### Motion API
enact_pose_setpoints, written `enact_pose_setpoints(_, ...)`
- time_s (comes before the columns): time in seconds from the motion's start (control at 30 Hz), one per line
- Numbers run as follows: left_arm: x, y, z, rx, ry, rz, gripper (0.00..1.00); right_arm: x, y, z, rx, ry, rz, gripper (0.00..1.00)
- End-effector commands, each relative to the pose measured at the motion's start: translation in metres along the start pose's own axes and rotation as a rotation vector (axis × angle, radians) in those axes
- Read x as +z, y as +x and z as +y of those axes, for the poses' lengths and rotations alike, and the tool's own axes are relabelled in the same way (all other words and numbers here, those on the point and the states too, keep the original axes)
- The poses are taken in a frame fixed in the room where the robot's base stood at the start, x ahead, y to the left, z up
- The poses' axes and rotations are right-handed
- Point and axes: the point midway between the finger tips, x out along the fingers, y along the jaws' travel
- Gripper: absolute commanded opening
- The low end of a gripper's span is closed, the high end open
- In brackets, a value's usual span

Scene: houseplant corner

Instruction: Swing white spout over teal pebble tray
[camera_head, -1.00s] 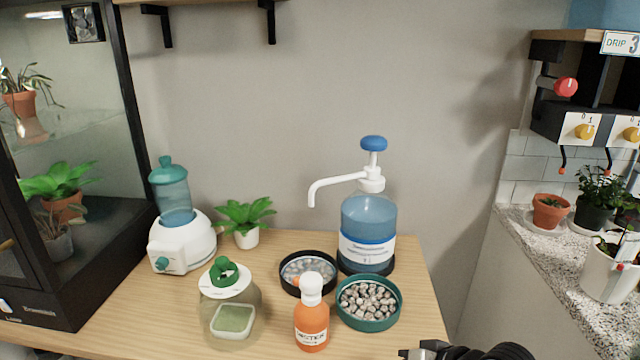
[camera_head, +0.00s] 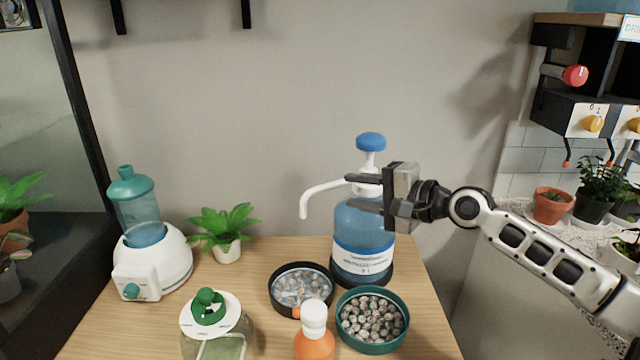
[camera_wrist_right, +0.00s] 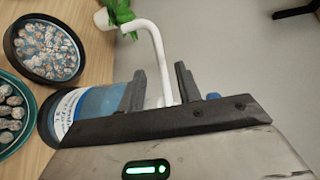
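The white spout (camera_head: 322,193) sits on a blue water bottle (camera_head: 362,236) with a blue pump knob (camera_head: 370,141). It points left, its downturned tip above the area of the black-rimmed pebble tray (camera_head: 276,302). The teal pebble tray (camera_head: 372,349) stands in front of the bottle. My right gripper (camera_head: 348,191) is at the pump neck, open, with one finger above the other. In the right wrist view the white spout (camera_wrist_right: 158,60) passes between the open fingers (camera_wrist_right: 160,76), with a gap visible. My left gripper is not in view.
An orange bottle with a white top (camera_head: 314,318) stands close in front of the trays. A glass jar with a green knob (camera_head: 206,304), a white-and-teal device (camera_head: 152,265) and a potted plant (camera_head: 226,234) stand left. Wall is behind; table's right edge is near the bottle.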

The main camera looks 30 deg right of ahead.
Motion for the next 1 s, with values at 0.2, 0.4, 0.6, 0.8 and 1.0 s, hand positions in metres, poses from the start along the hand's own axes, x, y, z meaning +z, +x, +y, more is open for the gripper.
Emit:
enact_pose_setpoints(0.2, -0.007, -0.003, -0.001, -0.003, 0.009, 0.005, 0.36, 0.0, 0.032, -0.004, -0.005, -0.001, 0.001, 0.34)
enact_pose_setpoints(0.4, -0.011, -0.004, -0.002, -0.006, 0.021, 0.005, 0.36, 0.0, 0.061, -0.003, -0.005, 0.0, 0.001, 0.34)
enact_pose_setpoints(0.6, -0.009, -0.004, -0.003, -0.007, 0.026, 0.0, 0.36, 0.0, 0.083, -0.001, -0.001, 0.0, 0.001, 0.34)
enact_pose_setpoints(0.8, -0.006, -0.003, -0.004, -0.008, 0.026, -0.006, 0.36, 0.0, 0.09, 0.0, 0.001, -0.003, 0.0, 0.34)
enact_pose_setpoints(1.0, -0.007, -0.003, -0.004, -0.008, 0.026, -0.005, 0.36, 0.0, 0.091, 0.0, 0.001, -0.003, 0.0, 0.34)
